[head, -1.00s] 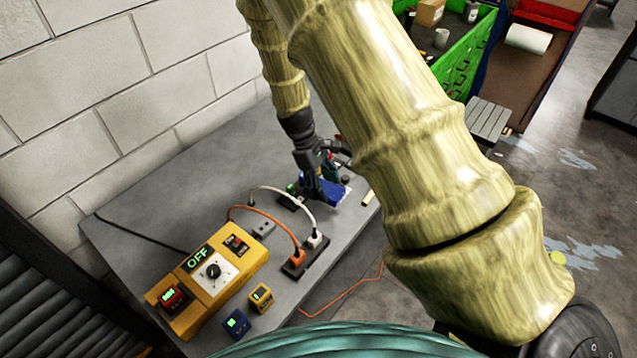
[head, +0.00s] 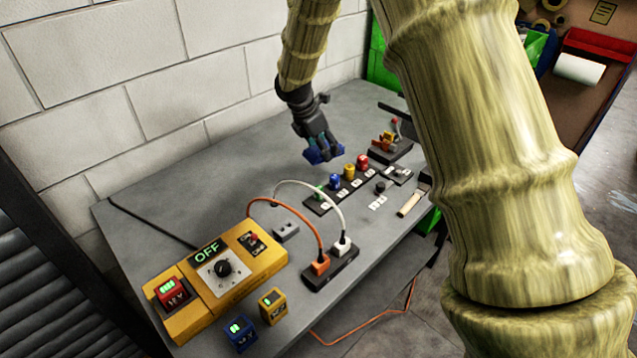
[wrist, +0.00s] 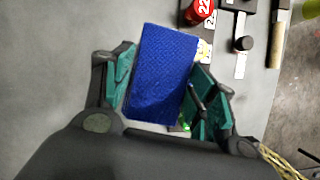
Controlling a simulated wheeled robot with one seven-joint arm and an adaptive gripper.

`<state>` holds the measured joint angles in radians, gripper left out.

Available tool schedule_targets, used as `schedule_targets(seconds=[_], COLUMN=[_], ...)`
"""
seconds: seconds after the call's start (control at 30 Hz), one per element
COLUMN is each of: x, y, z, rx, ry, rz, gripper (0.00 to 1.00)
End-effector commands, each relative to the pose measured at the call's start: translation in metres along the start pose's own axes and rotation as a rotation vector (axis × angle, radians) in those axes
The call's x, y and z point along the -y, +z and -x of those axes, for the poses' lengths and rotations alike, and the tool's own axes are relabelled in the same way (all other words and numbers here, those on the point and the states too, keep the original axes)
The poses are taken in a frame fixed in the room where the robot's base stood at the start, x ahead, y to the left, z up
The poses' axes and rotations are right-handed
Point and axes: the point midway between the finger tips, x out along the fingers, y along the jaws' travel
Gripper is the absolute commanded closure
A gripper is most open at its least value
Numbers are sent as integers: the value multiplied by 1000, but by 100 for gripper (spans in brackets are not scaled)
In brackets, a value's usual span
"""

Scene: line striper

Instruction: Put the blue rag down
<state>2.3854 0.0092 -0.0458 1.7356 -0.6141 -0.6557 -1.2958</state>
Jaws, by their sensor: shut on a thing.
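The blue rag (wrist: 160,75) is a flat textured piece between the two teal-lined fingers of my gripper (wrist: 165,90) in the wrist view. In the head view my gripper (head: 318,143) is over the back part of the grey table, and the blue rag (head: 324,153) shows at its fingertips. My gripper is shut on the rag. From these views I cannot tell how high the rag is above the table or whether it touches it.
On the table (head: 235,160) are a yellow box marked OFF (head: 220,275), a power strip (head: 330,267) with orange and white cords, and a black rack (head: 340,198) with coloured blocks. A hammer-like tool (head: 412,203) lies near the right edge. The table left of my gripper is bare.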

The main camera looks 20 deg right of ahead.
Motion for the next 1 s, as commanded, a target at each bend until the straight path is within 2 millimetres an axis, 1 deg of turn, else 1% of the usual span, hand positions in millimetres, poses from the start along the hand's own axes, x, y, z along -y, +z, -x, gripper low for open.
schedule_targets(seconds=[0.03, 0.13, 0.27, 0.33, 0.43, 0.63, 1.0], x=[-8, -18, -27, -28, -29, -28, -28], y=[0, 3, 6, 6, 1, -11, -20], z=[-2, 3, 8, 6, -4, -32, -56], rx=[-1, -1, -1, 0, 0, 1, 0], ry=[21, 48, 69, 72, 73, 72, 72], rz=[38, 109, 163, 176, 183, 183, 180], gripper=[65, 65, 65, 65, 65, 65, 65])
